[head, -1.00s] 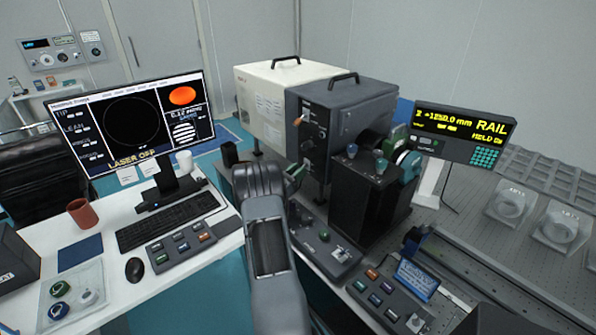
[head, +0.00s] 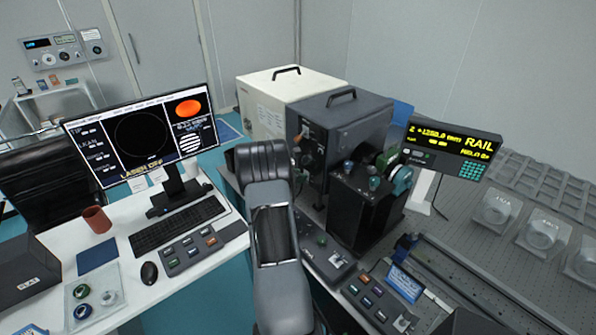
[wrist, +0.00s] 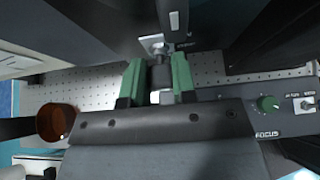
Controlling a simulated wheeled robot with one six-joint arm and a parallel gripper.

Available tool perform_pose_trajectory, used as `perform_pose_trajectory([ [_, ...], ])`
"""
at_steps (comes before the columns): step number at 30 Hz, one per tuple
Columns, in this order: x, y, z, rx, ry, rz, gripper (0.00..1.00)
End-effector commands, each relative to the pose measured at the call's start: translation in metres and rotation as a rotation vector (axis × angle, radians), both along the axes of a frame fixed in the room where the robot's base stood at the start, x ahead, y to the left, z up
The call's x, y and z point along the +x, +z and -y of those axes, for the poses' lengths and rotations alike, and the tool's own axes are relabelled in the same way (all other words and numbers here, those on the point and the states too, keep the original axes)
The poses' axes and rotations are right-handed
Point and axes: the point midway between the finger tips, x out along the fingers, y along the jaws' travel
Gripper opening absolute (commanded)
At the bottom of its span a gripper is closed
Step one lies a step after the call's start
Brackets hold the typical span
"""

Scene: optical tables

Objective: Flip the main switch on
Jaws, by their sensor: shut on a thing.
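In the wrist view my gripper (wrist: 159,62) has its two green fingers closed on a short black handle (wrist: 162,76). The handle stands out from a bright metal plate (wrist: 153,43) on a dark panel, and appears to be the main switch lever. Its on or off marking cannot be read. In the head view my own arm covers the gripper and the handle. The dark grey laser housing (head: 345,108) stands just beyond the arm, with a copper-coloured part high on its front panel. The monitor (head: 145,135) reads LASER OFF.
A control box with a green FOCUS knob (wrist: 268,103) lies right of the gripper in the wrist view. A brown cup-like container (wrist: 57,122) stands at left. A black post block (head: 358,210) stands close right of my arm. The perforated table (head: 468,215) is partly clear farther right.

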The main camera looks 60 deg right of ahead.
Motion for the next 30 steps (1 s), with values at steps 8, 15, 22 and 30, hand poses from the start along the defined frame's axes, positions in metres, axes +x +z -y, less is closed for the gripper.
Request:
perform_pose_trajectory([
  [8,-0.0017,0.0048,0.0022,0.095,-0.002,0.03,0.02],
  [15,-0.0017,0.0036,0.0028,0.122,-0.002,0.039,0.01],
  [22,-0.0017,0.003,0.0029,0.124,-0.002,0.04,0.02],
  [30,-0.0016,0.0033,0.0028,0.123,-0.002,0.04,0.39],
])
